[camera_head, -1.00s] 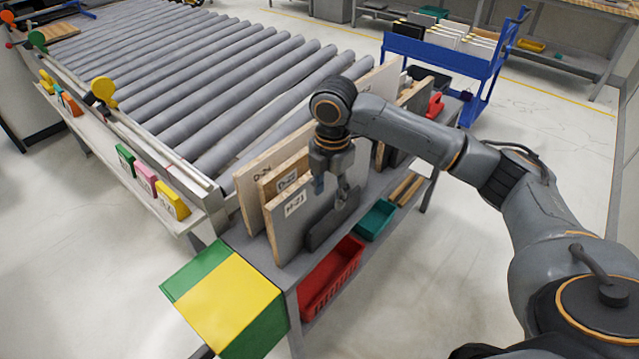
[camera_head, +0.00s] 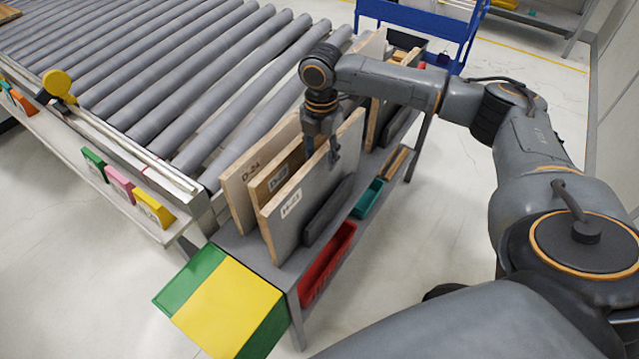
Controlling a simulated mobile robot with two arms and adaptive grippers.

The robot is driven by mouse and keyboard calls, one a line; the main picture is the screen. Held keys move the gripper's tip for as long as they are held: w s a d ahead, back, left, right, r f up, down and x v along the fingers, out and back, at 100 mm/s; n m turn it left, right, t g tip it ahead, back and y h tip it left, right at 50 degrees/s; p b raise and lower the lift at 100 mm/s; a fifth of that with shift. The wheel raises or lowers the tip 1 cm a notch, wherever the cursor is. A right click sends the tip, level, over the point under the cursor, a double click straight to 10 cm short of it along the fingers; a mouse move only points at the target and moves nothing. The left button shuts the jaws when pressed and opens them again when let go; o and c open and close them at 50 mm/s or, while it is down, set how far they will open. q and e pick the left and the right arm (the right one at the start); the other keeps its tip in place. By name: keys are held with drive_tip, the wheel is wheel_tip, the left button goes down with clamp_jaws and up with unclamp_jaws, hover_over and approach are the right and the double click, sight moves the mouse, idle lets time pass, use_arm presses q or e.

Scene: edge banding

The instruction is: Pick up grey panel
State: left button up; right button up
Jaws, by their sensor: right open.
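The grey panel (camera_head: 312,205) stands upright on its edge on the grey rack table (camera_head: 240,243), with a white label on its face. It is the frontmost of a group of panels, before a wooden-coloured panel (camera_head: 263,187) and a panel labelled D-24 (camera_head: 238,196). My right gripper (camera_head: 322,154) is open, pointing down at the grey panel's top edge. One finger shows in front of the panel face and the other on the far side of the edge. I cannot tell whether either touches it. My left gripper is not in view.
A roller conveyor (camera_head: 170,85) lies behind the panels. More upright panels (camera_head: 375,110) stand farther right. A dark grey block (camera_head: 327,212) sits before the grey panel. Red (camera_head: 328,262) and teal (camera_head: 367,198) bins are below. A yellow-green box (camera_head: 225,305) is at the near end.

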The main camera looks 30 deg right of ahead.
sight(320, 169)
drive_tip(key=shift+s+f+p, duration=0.1)
drive_tip(key=shift+f+p, duration=0.5)
drive_tip(key=shift+f, duration=1.9)
drive_tip(key=shift+a, duration=0.1)
drive_tip(key=c, duration=0.9)
clamp_jaws()
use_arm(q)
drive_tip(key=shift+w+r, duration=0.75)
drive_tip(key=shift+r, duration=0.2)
use_arm(e)
drive_tip(key=shift+w+r, duration=0.2)
drive_tip(key=shift+w, duration=0.05)
